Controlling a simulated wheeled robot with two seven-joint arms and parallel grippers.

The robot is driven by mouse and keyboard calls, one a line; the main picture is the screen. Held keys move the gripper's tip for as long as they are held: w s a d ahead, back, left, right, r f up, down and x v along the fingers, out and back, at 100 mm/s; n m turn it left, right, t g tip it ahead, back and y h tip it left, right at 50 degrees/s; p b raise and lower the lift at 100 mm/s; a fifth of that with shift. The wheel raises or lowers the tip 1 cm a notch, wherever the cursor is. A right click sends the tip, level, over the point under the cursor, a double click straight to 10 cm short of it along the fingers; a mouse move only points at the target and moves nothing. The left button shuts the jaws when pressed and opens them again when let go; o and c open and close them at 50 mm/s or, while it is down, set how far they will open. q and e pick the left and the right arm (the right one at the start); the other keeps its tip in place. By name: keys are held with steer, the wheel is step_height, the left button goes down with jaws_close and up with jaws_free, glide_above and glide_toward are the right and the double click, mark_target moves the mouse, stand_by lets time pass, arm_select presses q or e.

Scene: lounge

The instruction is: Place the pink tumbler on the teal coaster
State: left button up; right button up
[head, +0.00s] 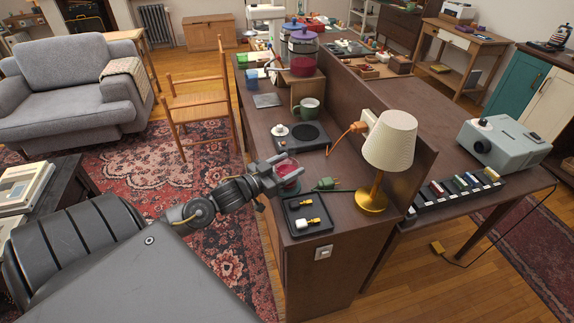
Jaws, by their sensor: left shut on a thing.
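My left gripper (283,170) reaches in from the left over the near part of the brown counter. It is shut on the pink tumbler (289,169), a small see-through pinkish cup partly hidden by the fingers. The teal coaster (292,188) shows as a small dark teal patch just below the tumbler, largely covered by the tumbler and gripper. The tumbler looks upright and over the coaster. I cannot tell whether its base touches the coaster. My right gripper is not in view.
A black tray (310,230) with yellow-tipped pieces lies just in front. A green plug (327,184) with a cord lies to the right, near the brass lamp (371,200). A black hotplate (309,135) and green mug (309,108) stand behind. A raised panel (345,90) bounds the counter's right side.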

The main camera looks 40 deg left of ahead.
arm_select(q)
steer(key=shift+f, duration=0.1)
steer(key=o, duration=1.6)
steer(key=b+v, duration=0.1)
steer(key=v, duration=1.1)
